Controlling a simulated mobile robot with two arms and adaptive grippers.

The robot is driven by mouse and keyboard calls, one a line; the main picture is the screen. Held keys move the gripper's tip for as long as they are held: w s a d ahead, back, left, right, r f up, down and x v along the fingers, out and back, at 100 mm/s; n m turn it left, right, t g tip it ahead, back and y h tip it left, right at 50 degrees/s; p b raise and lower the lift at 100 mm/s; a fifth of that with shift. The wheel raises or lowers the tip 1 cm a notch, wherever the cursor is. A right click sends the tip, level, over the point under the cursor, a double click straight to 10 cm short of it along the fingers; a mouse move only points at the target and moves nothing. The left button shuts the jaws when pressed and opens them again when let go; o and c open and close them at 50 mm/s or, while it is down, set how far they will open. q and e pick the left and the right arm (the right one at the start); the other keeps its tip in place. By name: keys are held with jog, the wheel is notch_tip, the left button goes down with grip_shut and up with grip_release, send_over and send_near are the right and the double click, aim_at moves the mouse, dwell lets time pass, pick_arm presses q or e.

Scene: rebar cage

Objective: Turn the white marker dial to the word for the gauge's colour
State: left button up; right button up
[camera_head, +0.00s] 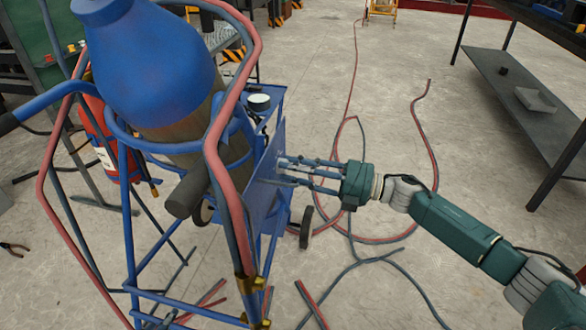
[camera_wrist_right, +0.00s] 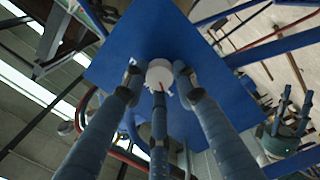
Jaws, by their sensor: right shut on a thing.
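The white marker dial (camera_wrist_right: 159,73) is a small round knob with a red mark at its lower edge, on a blue panel (camera_wrist_right: 190,35). The fingers of my right gripper (camera_wrist_right: 158,82) are closed around the dial, one on each side and one below. In the head view the same blue panel (camera_head: 265,160) is seen nearly edge-on, and my right gripper (camera_head: 283,171) reaches it from the right; the dial is hidden there. A round pale-faced thing with a dark rim (camera_head: 259,101), perhaps the gauge, sits on the blue cart top. I cannot read any words.
A blue gas cylinder (camera_head: 150,60) stands in the blue cart frame, with red and grey hoses (camera_head: 225,155) hanging close left of the panel. A red extinguisher (camera_head: 98,135) is behind. More hoses (camera_head: 435,165) lie on the floor. A dark shelf table (camera_head: 505,95) stands at right.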

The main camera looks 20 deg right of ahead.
jog(key=o, duration=1.1)
jog(key=shift+s+a+r, duration=0.1)
jog(key=shift+s+a, duration=0.1)
jog(key=shift+a, duration=0.05)
jog(key=shift+o, duration=0.2)
jog(key=shift+d, duration=0.1)
jog(key=v, duration=1.2)
